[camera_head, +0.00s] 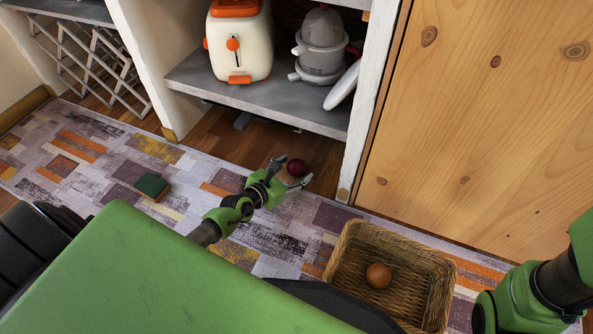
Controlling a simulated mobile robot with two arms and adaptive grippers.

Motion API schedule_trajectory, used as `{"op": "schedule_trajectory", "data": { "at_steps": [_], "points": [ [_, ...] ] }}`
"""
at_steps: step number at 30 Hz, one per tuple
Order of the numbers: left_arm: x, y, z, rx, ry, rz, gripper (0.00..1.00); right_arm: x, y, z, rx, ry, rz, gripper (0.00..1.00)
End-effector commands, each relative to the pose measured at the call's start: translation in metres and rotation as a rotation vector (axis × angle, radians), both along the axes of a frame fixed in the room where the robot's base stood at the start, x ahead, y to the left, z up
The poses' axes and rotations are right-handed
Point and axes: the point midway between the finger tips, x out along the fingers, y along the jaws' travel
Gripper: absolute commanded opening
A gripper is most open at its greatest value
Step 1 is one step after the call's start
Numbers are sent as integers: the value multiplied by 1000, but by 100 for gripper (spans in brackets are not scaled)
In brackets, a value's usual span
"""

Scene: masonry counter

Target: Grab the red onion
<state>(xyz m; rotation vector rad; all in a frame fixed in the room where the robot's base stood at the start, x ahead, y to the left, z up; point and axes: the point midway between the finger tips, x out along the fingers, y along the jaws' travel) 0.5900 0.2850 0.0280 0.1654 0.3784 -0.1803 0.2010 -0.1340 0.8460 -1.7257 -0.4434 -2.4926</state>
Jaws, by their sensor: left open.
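The red onion (296,168) is a small dark red ball on the wooden floor, just below the front of the grey shelf. My left gripper (291,173) is open, with its fingers spread at the onion, one finger above left of it and the other below it. I cannot tell whether the fingers touch it. My right arm shows at the lower right, but its gripper is outside the picture.
A wicker basket (341,250) stands on the patterned rug (100,158) with a brown onion-like ball (378,275) in it. A green sponge-like block (151,186) lies on the rug. The shelf (220,88) holds a cream toaster (240,45) and a grey juicer (322,45). A wooden door (480,130) stands right.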

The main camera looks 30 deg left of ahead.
Motion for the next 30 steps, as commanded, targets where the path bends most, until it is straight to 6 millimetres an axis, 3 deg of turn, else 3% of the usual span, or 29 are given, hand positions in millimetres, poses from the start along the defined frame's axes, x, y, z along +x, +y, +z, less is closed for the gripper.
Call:
{"op": "schedule_trajectory", "data": {
  "at_steps": [6, 11, 12, 23, 30],
  "points": [
    [1, 0, 1, 0, 0, 0, 61, 0, 0, 0, 0, 0, 0, 40],
    [0, 0, 0, 0, 0, 0, 22, 0, 0, 0, 0, 0, 0, 40],
    [0, 0, 0, 0, 0, 0, 18, 0, 0, 0, 0, 1, 0, 40],
    [1, 0, 3, 0, -1, 1, 18, 1, 0, 2, 0, 1, 0, 40],
    [1, 0, 20, -2, -2, 2, 18, 1, 0, 18, 0, 2, 0, 40]
  ]
}}
